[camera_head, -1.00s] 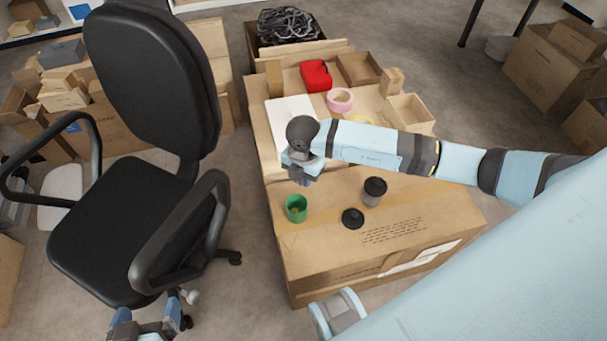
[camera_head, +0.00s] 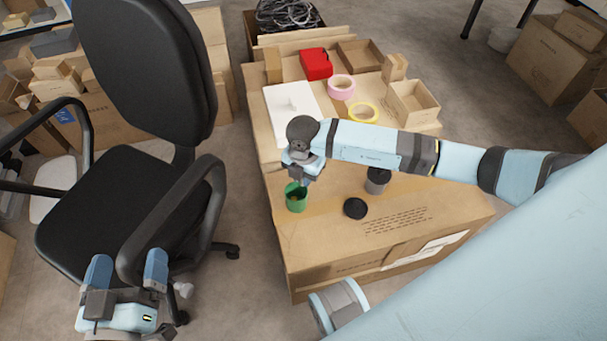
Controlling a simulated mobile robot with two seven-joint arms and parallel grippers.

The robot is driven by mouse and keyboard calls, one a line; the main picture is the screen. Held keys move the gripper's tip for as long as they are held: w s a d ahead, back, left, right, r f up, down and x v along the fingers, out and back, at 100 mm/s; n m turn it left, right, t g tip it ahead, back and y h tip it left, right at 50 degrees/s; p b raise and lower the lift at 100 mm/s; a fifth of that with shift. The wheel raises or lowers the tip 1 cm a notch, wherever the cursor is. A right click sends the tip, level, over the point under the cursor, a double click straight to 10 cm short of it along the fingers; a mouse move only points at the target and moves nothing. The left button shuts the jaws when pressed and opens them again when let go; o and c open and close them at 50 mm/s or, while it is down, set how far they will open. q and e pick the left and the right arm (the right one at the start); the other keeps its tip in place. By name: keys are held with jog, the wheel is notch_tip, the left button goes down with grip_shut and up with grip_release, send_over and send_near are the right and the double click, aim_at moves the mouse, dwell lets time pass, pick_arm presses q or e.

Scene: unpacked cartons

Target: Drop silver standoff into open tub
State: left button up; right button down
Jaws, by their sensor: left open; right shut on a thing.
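A green open-topped tub (camera_head: 296,202) stands upright on the near carton, with something brownish inside it. A grey canister (camera_head: 377,185) with a dark top stands to its right, partly behind my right arm. A black round lid (camera_head: 355,208) lies between them. My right gripper (camera_head: 299,179) points down at the back rim of the green tub. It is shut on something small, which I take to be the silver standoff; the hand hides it. I cannot tell whether gripper and tub touch. My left gripper (camera_head: 126,270) is open and empty beside the chair.
A black office chair (camera_head: 110,220) fills the left. Behind my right arm lie a white board (camera_head: 284,103), a red box (camera_head: 316,64), a pink tape roll (camera_head: 340,87), a yellow ring (camera_head: 363,112) and small open cartons (camera_head: 414,101). The near carton's (camera_head: 345,250) front top is mostly clear.

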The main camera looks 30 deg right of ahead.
jog(key=c, duration=1)
grip_release()
jog(key=shift+r, duration=0.15)
notch_tip(320, 180, up, 2)
jog(key=shift+r+p, duration=0.1)
jog(key=shift+p, duration=0.35)
pick_arm(q)
jog(key=s+a+f+g+y+p, duration=0.1)
jog(key=a+f+g+y+p, duration=0.1)
jog(key=f, duration=0.4)
jog(key=shift+s+a+f+g+y+p, duration=0.35)
jog(key=shift+a+g+p, duration=0.15)
jog(key=shift+g, duration=0.3)
pick_arm(e)
notch_tip(320, 180, up, 11)
jog(key=shift+r, duration=0.2)
